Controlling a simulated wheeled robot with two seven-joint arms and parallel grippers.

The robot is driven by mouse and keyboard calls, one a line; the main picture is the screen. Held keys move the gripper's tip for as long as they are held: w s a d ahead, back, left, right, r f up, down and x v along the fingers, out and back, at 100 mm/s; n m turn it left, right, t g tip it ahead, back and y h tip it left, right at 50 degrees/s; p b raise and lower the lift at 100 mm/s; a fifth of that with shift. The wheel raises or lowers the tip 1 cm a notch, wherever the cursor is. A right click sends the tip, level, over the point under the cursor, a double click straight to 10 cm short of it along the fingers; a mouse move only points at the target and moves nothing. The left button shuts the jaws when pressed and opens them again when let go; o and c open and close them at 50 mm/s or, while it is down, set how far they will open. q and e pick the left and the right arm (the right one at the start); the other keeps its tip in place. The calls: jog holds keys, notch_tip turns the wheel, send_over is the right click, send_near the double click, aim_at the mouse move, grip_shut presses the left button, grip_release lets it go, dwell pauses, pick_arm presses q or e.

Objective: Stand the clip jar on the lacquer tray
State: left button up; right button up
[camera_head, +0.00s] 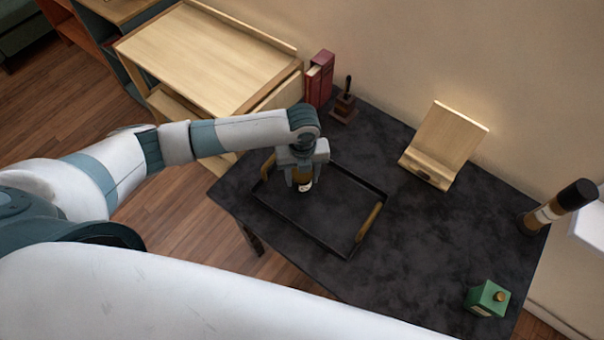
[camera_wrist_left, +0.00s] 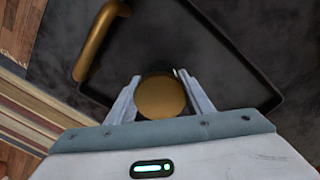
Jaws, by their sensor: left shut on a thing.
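The lacquer tray (camera_head: 328,231) is black with a raised rim and two brass-coloured handles, and lies on the dark table. My left gripper (camera_head: 302,182) is over the left part of the tray, pointing down, shut on the clip jar (camera_head: 304,185). The jar looks amber-brown with a pale label low on its side, and seems upright. In the left wrist view its round golden lid (camera_wrist_left: 160,97) sits between the two fingers, with the tray floor (camera_wrist_left: 165,45) beyond. I cannot tell whether the jar's base touches the tray. My right gripper is not in view.
On the dark table (camera_head: 415,250) stand red books (camera_head: 319,80), a stamp-like object on a brown block (camera_head: 344,108), a wooden stand (camera_head: 446,145), a dark-capped cylinder (camera_head: 556,206) and a green box-shaped bottle (camera_head: 487,299). A pale wooden desk (camera_head: 205,55) stands behind left.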

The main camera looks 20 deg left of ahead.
pick_arm(q)
jog(key=shift+f, duration=0.15)
jog(key=o, duration=1.1)
notch_tip(320, 180, up, 12)
jog(key=shift+r+b, duration=0.2)
jog(key=shift+b, duration=0.95)
